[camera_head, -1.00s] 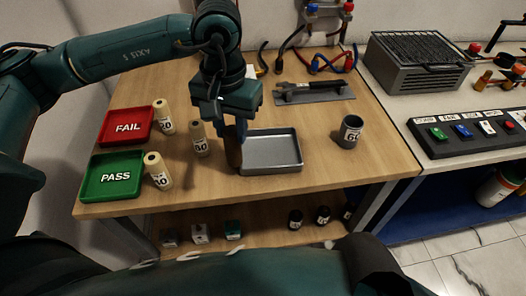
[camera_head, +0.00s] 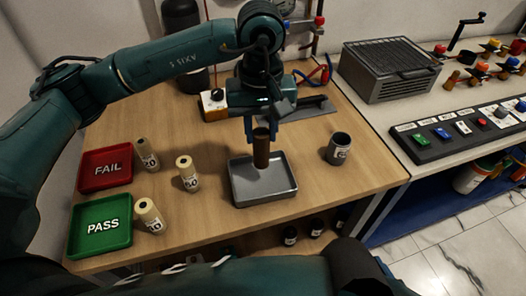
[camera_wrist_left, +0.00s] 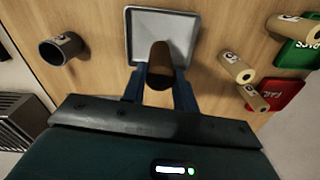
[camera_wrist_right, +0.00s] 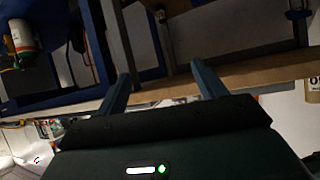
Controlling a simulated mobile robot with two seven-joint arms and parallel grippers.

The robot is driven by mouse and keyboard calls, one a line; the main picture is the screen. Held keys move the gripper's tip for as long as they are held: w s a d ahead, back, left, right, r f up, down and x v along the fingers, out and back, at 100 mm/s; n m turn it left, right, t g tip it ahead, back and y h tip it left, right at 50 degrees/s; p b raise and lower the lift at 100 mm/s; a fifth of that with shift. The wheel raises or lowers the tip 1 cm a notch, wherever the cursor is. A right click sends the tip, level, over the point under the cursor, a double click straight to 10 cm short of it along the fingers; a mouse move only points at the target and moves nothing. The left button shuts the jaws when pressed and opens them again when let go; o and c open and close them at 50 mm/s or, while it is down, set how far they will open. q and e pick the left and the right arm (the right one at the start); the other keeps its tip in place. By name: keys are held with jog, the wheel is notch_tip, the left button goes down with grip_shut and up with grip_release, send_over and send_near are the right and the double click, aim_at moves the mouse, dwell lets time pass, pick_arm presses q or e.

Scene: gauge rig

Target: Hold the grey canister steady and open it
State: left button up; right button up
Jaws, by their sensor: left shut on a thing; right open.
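The grey canister (camera_head: 338,150) stands upright on the wooden table, right of the metal tray. It has a white label, and its top looks open and dark inside. It also shows in the left wrist view (camera_wrist_left: 62,50). My left gripper (camera_head: 262,132) is shut on a brown cylinder (camera_head: 261,152), held upright over the metal tray (camera_head: 270,196). I cannot tell whether the cylinder touches the tray floor. It is between the fingers in the left wrist view (camera_wrist_left: 159,62). My right gripper (camera_wrist_right: 163,85) is open and empty, apart from the canister and outside the head view.
Several cream labelled cylinders (camera_head: 188,176) stand at the left by a red FAIL tray (camera_head: 88,182) and a green PASS tray (camera_head: 102,246). A grey grilled box (camera_head: 385,70) and a button panel (camera_head: 465,130) occupy the right bench. Table around the canister is clear.

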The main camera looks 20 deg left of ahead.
aim_at(261, 150)
pick_arm(q)
notch_tip(261, 150, down, 3)
jog(key=shift+r, duration=0.2)
notch_tip(261, 150, down, 3)
jog(key=shift+f+p, duration=0.1)
jog(key=shift+p, duration=0.25)
pick_arm(e)
jog(key=shift+s+f, duration=0.15)
jog(key=shift+s, duration=0.2)
pick_arm(q)
jog(key=shift+f+b, duration=0.2)
jog(key=shift+b, duration=0.15)
jog(key=o, duration=0.7)
jog(key=shift+r, duration=0.1)
jog(key=o, duration=0.4)
pick_arm(e)
jog(key=shift+w, duration=0.2)
pick_arm(q)
jog(key=shift+r, duration=0.1)
pick_arm(e)
jog(key=shift+r, duration=0.25)
